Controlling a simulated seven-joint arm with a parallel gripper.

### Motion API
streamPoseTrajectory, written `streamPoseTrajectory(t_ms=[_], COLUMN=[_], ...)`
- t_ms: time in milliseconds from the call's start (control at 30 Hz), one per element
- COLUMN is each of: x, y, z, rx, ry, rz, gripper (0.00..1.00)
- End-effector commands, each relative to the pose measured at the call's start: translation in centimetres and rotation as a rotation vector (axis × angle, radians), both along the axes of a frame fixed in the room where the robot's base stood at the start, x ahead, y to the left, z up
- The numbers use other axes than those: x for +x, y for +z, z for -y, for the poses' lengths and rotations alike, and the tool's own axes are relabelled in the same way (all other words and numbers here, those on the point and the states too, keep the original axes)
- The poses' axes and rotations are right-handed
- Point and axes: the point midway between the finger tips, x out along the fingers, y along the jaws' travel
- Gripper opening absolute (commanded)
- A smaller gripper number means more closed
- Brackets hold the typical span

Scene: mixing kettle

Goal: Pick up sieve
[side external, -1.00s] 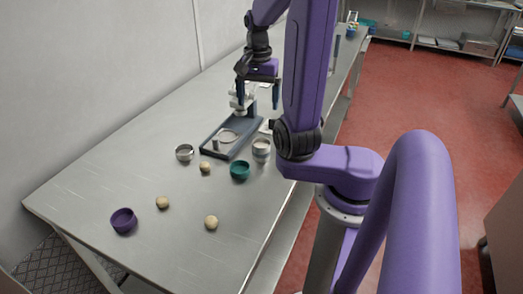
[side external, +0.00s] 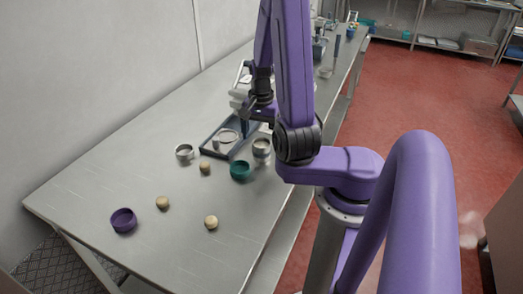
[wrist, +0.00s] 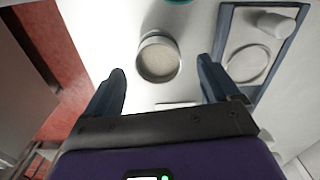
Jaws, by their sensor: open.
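The sieve (wrist: 159,58) is a round, pale metal ring with a beige, mesh-like inside. In the wrist view it lies ahead of my gripper (wrist: 161,69), roughly between the lines of the two spread fingers. The fingers are open, with nothing held.
The blue-framed stand (wrist: 285,50) with a ring and a pale block is close on the right in the wrist view. A teal bowl (side external: 240,170), a small metal cup (side external: 184,151), a purple bowl (side external: 123,220) and several beige balls stand nearby.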

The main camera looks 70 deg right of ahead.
Motion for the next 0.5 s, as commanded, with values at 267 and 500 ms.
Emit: streamPoseTrajectory(t_ms=[267,500], x=[-0.1,-0.3], y=[-1.4,-4.2], z=[-0.1,-0.3], rx=[0.004,0.004], ry=[0.0,0.0], rz=[-0.002,-0.003], gripper=[0.89,0.89])
